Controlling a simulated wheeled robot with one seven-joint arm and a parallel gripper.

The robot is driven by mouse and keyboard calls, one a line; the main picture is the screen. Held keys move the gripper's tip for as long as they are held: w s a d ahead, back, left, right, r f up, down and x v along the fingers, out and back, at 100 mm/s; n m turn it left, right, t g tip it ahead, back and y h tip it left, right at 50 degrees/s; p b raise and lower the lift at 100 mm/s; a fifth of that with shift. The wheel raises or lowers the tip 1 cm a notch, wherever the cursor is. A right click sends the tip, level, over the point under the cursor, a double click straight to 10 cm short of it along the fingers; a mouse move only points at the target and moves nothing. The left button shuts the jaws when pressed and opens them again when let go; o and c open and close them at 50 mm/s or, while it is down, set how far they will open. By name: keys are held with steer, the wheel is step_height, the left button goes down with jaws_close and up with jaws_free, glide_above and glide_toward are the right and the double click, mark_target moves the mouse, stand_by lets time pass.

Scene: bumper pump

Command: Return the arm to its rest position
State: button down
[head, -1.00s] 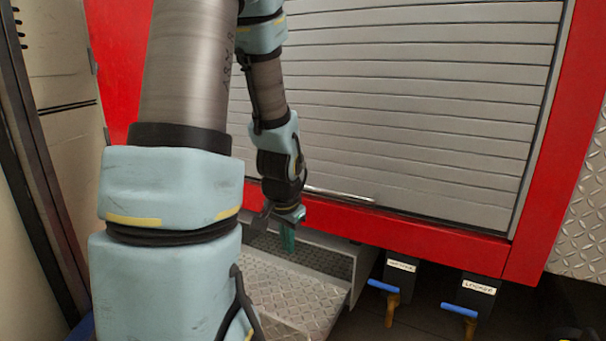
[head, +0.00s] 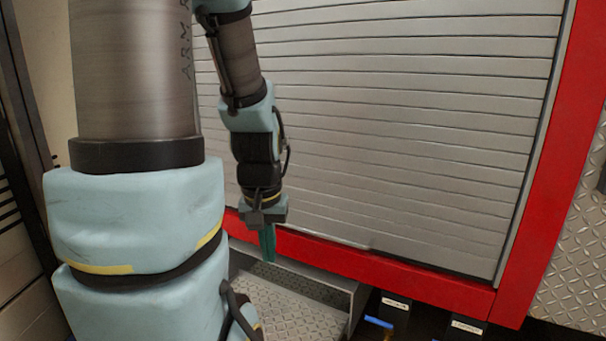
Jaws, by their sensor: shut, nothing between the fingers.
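My arm stands large on the left of the head view, pale blue and metallic grey, and bends over so that its end hangs down near the middle. My gripper (head: 268,246) points downward with its teal fingers together and nothing between them. It shows in front of the red lower frame of a shutter, above a metal step. The far side of the gripper is hidden.
A closed grey roller shutter (head: 400,120) in a red frame (head: 540,170) fills the background. A diamond-plate step (head: 300,312) juts out below. Blue-handled valves (head: 378,322) with labels sit at the bottom right. A pale wall panel (head: 25,270) stands at the left.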

step_height(320, 180, up, 14)
steer(key=p, duration=1.1)
steer(key=shift+f, duration=0.25)
